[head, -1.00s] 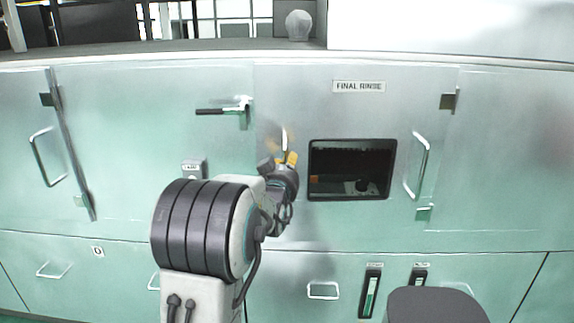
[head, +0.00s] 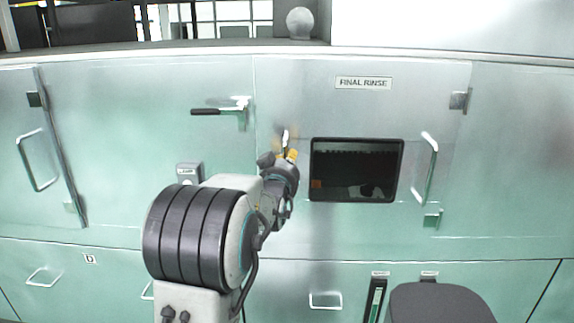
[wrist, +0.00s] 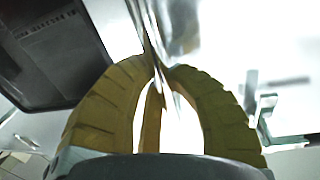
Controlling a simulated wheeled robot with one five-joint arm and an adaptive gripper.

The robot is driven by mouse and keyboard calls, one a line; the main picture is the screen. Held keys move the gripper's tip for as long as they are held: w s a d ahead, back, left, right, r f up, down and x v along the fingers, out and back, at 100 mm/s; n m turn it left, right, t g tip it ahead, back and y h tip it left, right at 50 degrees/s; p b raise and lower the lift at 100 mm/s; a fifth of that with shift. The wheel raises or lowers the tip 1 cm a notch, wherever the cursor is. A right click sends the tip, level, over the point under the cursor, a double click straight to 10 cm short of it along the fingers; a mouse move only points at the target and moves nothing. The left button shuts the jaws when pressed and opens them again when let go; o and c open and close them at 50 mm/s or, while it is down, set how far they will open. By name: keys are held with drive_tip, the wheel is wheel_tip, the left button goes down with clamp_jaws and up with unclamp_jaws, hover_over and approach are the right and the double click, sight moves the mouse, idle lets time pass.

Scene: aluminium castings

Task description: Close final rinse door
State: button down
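The final rinse door (head: 380,235) is a pale green metal panel with a FINAL RINSE label (head: 363,83) and a dark window (head: 357,170). It looks nearly flush with the panels around it; any small gap is hard to tell. My gripper (head: 288,148) is at the door's left part, left of the window. A thin bright upright bar, seemingly a door handle (head: 285,138), shows at its tips. In the wrist view, the yellow fingers (wrist: 162,72) converge around this thin metal bar (wrist: 143,28); much of the bar is hidden.
A latch with a black lever (head: 225,111) is left of the door. A loop handle (head: 430,168) and hinge-like fittings (head: 460,100) are at the right. Below are drawers with handles (head: 325,301). A small grey box (head: 189,172) is near my arm.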

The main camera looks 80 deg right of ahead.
drive_tip(key=c, duration=1.8)
unclamp_jaws()
drive_tip(key=shift+a, duration=0.15)
drive_tip(key=o, duration=0.7)
drive_tip(key=shift+w, duration=0.1)
drive_tip(key=a, duration=1.2)
drive_tip(key=shift+w, duration=0.2)
drive_tip(key=shift+f, duration=0.1)
